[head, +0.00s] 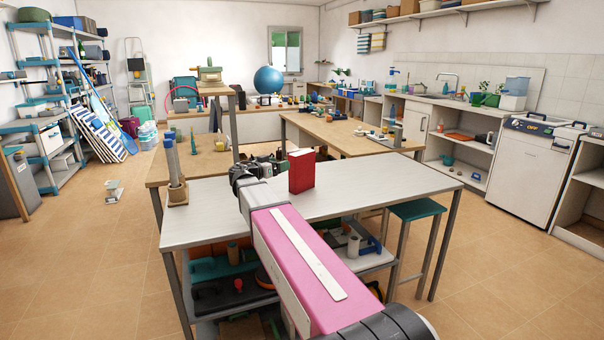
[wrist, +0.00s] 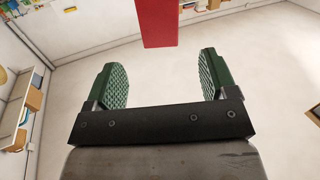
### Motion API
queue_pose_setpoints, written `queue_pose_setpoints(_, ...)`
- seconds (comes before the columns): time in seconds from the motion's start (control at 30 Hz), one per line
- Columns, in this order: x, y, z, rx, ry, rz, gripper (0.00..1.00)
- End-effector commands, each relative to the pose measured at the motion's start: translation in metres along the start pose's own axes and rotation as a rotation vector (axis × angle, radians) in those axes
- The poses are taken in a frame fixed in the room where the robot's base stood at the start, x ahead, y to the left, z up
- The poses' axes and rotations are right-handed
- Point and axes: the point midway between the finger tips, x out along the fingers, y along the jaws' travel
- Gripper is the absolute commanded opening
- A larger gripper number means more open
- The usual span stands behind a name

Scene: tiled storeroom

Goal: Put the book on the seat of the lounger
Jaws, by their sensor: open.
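The red book (head: 302,171) stands upright on the white-topped table (head: 205,215) in the head view. In the wrist view the book (wrist: 157,22) shows at the top centre, beyond the fingertips and roughly in line with the gap between them. My gripper (wrist: 164,72) is open and empty, with green ribbed finger pads apart. In the head view my wrist is just left of the book, and the fingers are hard to make out. A blue-and-white striped thing (head: 103,139) at the left, by the shelves, may be the lounger; its seat is not clear.
A wooden workbench (head: 345,137) with small items is behind. A teal stool (head: 417,209) stands at the right. Blue-grey shelves (head: 50,130) line the left wall. Tiled floor (head: 95,260) is open at the left.

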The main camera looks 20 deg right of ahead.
Motion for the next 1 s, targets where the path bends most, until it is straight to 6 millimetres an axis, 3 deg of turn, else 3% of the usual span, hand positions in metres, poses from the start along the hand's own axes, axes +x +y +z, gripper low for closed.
queue_pose_setpoints(0.27,0.010,0.000,0.000,0.106,0.000,0.002,0.79)
queue_pose_setpoints(0.5,0.044,-0.001,0.000,0.103,0.000,0.003,0.79)
queue_pose_setpoints(0.83,0.069,-0.001,0.003,0.102,0.000,0.001,0.79)
queue_pose_setpoints(1.0,0.093,-0.001,0.006,0.101,0.000,0.002,0.79)
